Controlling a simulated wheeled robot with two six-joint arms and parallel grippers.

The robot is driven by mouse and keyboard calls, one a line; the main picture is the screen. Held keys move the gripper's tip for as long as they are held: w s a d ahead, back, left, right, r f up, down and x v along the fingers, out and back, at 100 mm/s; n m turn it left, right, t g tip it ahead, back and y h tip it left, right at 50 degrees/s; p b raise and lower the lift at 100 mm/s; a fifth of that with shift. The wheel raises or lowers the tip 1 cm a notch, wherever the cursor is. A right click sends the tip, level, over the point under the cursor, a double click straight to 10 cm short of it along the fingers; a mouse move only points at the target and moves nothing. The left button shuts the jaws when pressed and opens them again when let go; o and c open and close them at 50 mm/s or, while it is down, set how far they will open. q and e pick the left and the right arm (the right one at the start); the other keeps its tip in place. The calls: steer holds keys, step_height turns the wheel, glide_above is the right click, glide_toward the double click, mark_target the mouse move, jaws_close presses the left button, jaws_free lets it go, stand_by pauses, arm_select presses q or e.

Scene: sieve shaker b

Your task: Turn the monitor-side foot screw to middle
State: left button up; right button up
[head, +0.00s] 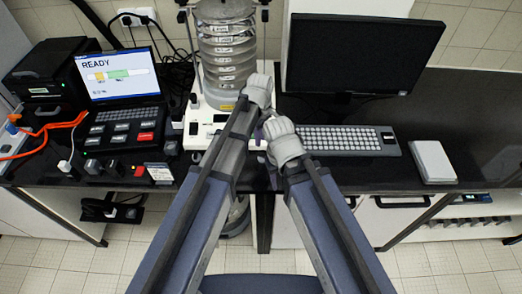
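The sieve shaker has a stack of clear and metal sieves (226,50) on a white base (200,118) at the back centre in the head view. The monitor (355,55) stands to its right. My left gripper (258,94) is in front of the stack, over the right part of the base. My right gripper (276,130) is lower and nearer, at the base's front right corner. The fingers of both are too small and covered to show whether they are open. The monitor-side foot screw cannot be made out; my grippers cover that corner.
A keyboard (345,140) lies right of my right gripper, with a white box (433,162) beyond it. A control panel (121,128) with a lit screen reading READY (116,74) is at the left. Orange cable and small plugs lie at the far left.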

mark_target(261, 153)
arm_select(q)
steer(key=shift+d+f, duration=0.1)
step_height(261, 153, down, 8)
steer(key=b, duration=0.8)
steer(key=shift+r, duration=0.2)
jaws_close()
